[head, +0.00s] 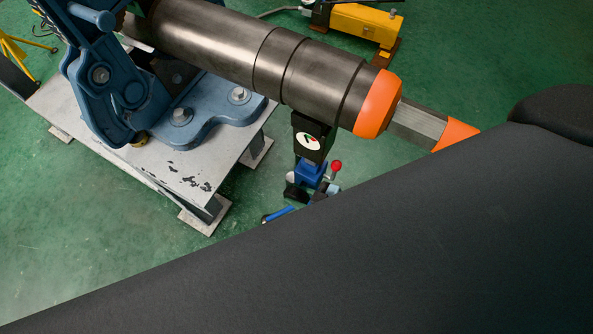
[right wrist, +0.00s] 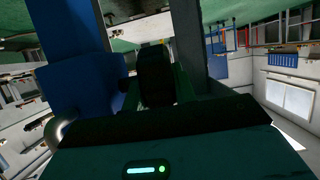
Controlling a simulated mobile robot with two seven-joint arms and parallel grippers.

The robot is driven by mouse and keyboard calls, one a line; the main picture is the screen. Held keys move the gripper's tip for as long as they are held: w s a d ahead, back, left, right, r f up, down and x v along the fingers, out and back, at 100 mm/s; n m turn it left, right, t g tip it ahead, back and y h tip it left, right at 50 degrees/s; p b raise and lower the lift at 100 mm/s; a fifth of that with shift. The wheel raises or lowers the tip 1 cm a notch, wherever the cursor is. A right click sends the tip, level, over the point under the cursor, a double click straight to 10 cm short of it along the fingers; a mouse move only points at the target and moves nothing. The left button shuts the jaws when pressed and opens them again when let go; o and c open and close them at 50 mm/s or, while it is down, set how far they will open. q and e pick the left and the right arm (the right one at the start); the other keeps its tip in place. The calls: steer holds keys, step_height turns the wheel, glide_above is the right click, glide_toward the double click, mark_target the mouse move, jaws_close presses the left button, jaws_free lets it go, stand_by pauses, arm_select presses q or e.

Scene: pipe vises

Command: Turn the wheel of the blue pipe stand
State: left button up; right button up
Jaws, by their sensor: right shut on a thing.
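The blue pipe stand (head: 311,172) stands under the dark steel pipe (head: 325,75), with a black head and a small red knob on its right side. Its lower part is hidden behind my dark arm, and I cannot make out its wheel in the head view. In the right wrist view, a blue body (right wrist: 78,85), likely the stand, rises at the left. My right gripper (right wrist: 155,75) is shut on a dark, rounded piece beside it, which looks like the wheel (right wrist: 155,78), in deep shadow. My left gripper is not in view.
A large blue vise (head: 125,85) holds the pipe on a grey metal table (head: 190,185). Orange caps (head: 378,104) mark the pipe's end, with a square bar beyond. A yellow tool (head: 367,25) stands at the back.

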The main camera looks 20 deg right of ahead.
steer(key=shift+b, duration=0.35)
steer(key=o, duration=1)
steer(key=shift+c, duration=0.2)
steer(key=p+v, duration=0.1)
steer(key=v, duration=0.7)
steer(key=shift+f, duration=0.2)
